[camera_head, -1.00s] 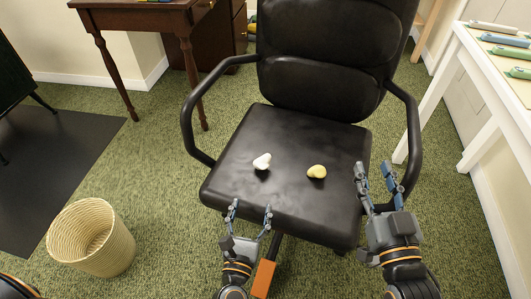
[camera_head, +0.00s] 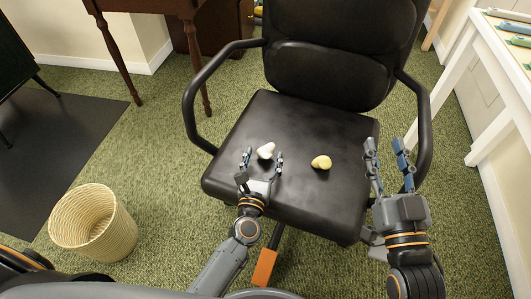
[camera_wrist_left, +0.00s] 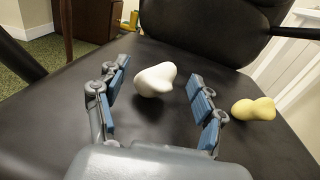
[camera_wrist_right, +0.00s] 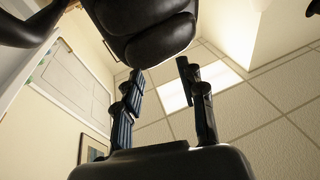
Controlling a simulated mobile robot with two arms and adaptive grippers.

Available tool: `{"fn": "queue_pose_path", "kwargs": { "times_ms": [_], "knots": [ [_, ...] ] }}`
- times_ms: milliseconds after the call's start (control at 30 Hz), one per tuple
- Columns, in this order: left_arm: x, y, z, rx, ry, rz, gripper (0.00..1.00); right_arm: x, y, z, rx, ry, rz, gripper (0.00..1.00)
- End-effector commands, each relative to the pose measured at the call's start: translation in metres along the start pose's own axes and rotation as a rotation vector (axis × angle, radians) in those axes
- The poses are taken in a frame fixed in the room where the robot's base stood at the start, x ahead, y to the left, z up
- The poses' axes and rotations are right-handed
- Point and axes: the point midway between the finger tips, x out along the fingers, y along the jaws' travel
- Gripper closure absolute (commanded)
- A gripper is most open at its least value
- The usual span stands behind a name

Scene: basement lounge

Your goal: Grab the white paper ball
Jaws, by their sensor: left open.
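The white paper ball (camera_head: 266,151) is a small crumpled lump on the black chair seat (camera_head: 290,120). In the left wrist view the ball (camera_wrist_left: 156,79) lies between and just beyond my open fingers. My left gripper (camera_head: 263,158) is open and empty, low over the seat, its fingertips on either side of the ball. My right gripper (camera_head: 386,143) is open and empty, raised at the seat's right side. In the right wrist view its fingers (camera_wrist_right: 160,90) point up toward the ceiling with nothing between them.
A yellowish lump (camera_head: 321,162) lies on the seat to the right of the ball. The chair's armrests (camera_head: 190,110) rise at both sides and its backrest (camera_head: 330,70) stands behind. A wicker basket (camera_head: 75,225) is on the carpet at left. A white table (camera_head: 470,90) stands at right.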

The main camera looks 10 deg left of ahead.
Motion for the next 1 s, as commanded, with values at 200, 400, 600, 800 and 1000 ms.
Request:
{"fn": "queue_pose_path", "kwargs": {
  "times_ms": [200, 400, 600, 800, 1000],
  "knots": [
    [0.029, 0.000, 0.000, 0.000, -0.001, 0.000, 0.31, 0.000, -0.001, -0.008, 0.002, 0.050, -0.002, 0.60],
    [0.031, 0.000, 0.000, 0.001, 0.001, -0.001, 0.31, 0.001, -0.002, -0.013, 0.002, 0.067, -0.003, 0.60],
    [0.031, 0.000, 0.000, 0.001, 0.000, 0.000, 0.58, 0.002, -0.002, -0.013, 0.002, 0.067, -0.004, 0.60],
    [0.031, 0.000, 0.000, 0.001, 0.000, 0.000, 0.70, 0.002, -0.002, -0.012, 0.002, 0.065, -0.004, 0.60],
    [0.031, 0.000, 0.000, 0.001, 0.000, 0.000, 0.70, 0.002, -0.002, -0.012, 0.002, 0.063, -0.004, 0.60]
  ]
}}
